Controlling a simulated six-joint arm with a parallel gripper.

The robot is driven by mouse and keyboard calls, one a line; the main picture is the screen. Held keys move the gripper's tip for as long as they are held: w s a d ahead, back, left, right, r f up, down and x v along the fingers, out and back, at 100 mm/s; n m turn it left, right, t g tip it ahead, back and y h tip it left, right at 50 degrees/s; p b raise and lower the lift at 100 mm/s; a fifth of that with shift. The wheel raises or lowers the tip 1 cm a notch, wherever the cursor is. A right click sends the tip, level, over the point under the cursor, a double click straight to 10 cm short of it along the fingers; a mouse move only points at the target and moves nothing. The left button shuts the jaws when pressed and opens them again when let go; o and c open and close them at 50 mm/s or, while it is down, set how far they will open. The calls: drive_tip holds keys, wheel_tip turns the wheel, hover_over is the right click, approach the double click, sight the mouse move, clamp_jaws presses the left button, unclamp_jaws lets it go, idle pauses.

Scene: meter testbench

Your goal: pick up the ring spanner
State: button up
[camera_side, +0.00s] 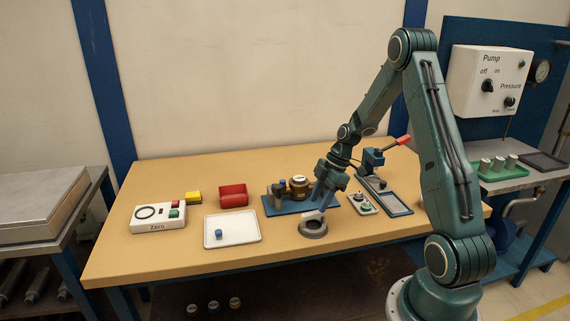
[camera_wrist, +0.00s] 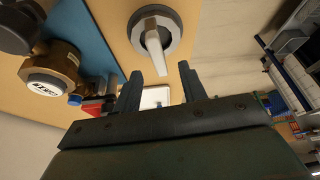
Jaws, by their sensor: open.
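A dark grey round piece (camera_side: 313,231) lies near the table's front edge in the side view, with a light grey bar on it; I take this to be the ring spanner or its stand, but cannot tell which. In the wrist view the light grey bar (camera_wrist: 155,38) rises from the dark round piece toward the camera. My gripper (camera_side: 320,203) points down just above it. In the wrist view my gripper (camera_wrist: 158,80) is open, with one finger on each side of the bar's near end. Nothing is held, and contact is not visible.
A blue plate with a brass meter (camera_side: 299,187) stands just behind. A white tray (camera_side: 232,240), a red bin (camera_side: 233,195) and a white control box (camera_side: 158,217) lie left. A small switch plate (camera_side: 361,204) and a blue press (camera_side: 372,160) stand right. The front left tabletop is free.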

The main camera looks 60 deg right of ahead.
sight(314, 212)
drive_tip(key=shift+x, duration=2.6)
drive_tip(key=shift+d, duration=0.15)
drive_tip(key=shift+c, duration=0.4)
clamp_jaws()
